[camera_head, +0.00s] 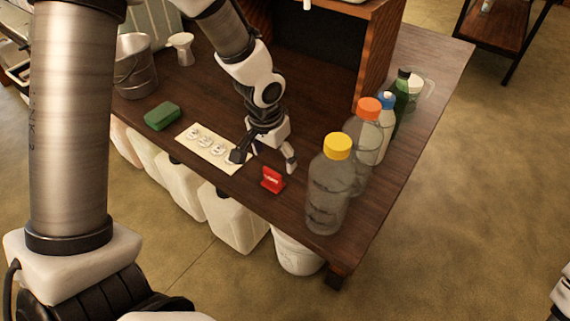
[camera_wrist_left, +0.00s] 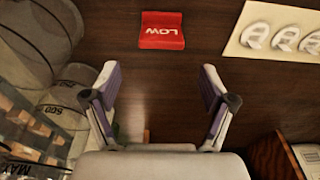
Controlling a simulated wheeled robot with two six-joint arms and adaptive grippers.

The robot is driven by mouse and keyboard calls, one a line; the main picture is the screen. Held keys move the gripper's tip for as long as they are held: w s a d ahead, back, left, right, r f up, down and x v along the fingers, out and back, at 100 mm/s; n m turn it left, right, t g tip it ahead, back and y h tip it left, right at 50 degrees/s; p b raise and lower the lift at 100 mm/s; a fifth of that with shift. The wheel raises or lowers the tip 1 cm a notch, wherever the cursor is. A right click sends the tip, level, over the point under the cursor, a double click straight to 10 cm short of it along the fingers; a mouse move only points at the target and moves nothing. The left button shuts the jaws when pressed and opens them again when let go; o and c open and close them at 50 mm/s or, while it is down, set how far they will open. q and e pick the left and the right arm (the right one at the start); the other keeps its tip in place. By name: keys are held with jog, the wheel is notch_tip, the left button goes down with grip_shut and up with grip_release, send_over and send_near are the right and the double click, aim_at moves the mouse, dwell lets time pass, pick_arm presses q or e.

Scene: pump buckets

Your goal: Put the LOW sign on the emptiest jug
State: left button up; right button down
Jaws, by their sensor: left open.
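The red LOW sign (camera_head: 272,180) stands on the dark wooden table near its front edge. In the left wrist view the sign (camera_wrist_left: 162,38) shows white letters, ahead of the open fingers and roughly centred between them. My left gripper (camera_head: 265,163) is open and empty just behind the sign, apart from it. Its spread fingers also show in the left wrist view (camera_wrist_left: 159,88). Several whitish jugs (camera_head: 239,220) stand in a row below the table's front edge; their fill levels cannot be told.
Clear bottles with yellow (camera_head: 338,146) and orange (camera_head: 369,108) caps stand right of the gripper, with smaller bottles behind. A card with white hooks (camera_head: 207,147), a green sponge (camera_head: 162,116) and a metal bucket (camera_head: 136,69) lie left. A wooden shelf (camera_head: 378,55) stands behind.

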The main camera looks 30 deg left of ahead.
aim_at(271, 172)
pick_arm(q)
jog(key=shift+s+f+b, duration=0.2)
jog(key=shift+s+f, duration=0.15)
jog(key=shift+f, duration=0.2)
jog(key=shift+s+f+b, duration=0.15)
jog(key=shift+s+f, duration=0.15)
jog(key=shift+f, duration=0.2)
jog(key=f, duration=0.1)
jog(key=f+b, duration=0.1)
jog(key=f, duration=0.1)
jog(key=f+b, duration=0.1)
jog(key=f, duration=0.1)
jog(key=shift+w+a+f, duration=0.1)
jog(key=shift+w, duration=0.25)
jog(key=shift+s+r, duration=0.15)
jog(key=shift+r, duration=0.05)
pick_arm(e)
jog(key=shift+s+f, duration=0.25)
jog(key=shift+f, duration=0.4)
jog(key=shift+s+f, duration=0.25)
jog(key=shift+f, duration=0.35)
pick_arm(q)
jog(key=c, duration=1.3)
pick_arm(e)
jog(key=shift+r, duration=0.1)
